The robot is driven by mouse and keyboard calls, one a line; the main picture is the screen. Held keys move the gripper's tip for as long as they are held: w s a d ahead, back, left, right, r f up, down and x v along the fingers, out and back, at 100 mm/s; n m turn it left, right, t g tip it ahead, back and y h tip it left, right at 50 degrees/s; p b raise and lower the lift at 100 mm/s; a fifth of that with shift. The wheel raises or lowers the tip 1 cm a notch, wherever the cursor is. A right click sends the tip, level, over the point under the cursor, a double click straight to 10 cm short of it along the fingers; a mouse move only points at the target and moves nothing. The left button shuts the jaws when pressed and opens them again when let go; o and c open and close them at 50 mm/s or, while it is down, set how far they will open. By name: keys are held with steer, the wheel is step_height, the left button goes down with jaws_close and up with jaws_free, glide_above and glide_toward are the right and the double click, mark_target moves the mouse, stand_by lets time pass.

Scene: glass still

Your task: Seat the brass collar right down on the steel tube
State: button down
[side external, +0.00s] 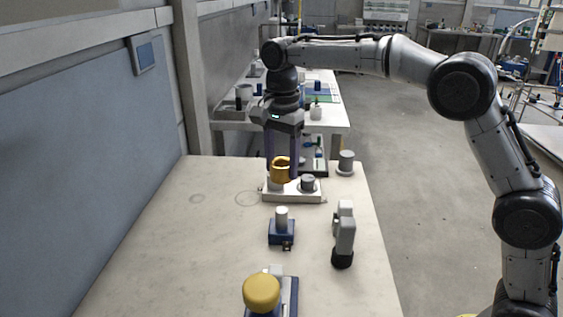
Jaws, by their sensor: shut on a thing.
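The brass collar (281,174) is golden and sits between the two long fingers of my gripper (282,176), which is shut on it. It is over the left part of a white base plate (291,197). Whether it touches anything beneath it cannot be told from here. A short grey cylinder (308,183) stands on the right part of the same plate. I cannot tell which cylinder is the steel tube; any tube under the collar is hidden by the collar.
Nearer stand a blue block with a pale cylinder (281,217), a grey-and-black upright device (344,235) and a yellow-knobbed fixture (262,290). A grey cylinder (346,161) stands at the back right edge. The table's left side (170,240) is clear.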

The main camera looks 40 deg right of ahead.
glide_above(282, 209)
steer(key=shift+a+f, duration=0.1)
steer(key=shift+f, duration=2.3)
steer(key=shift+f, duration=0.2)
steer(key=shift+f, duration=1.5)
steer(key=shift+f, duration=2.7)
stand_by(1.1)
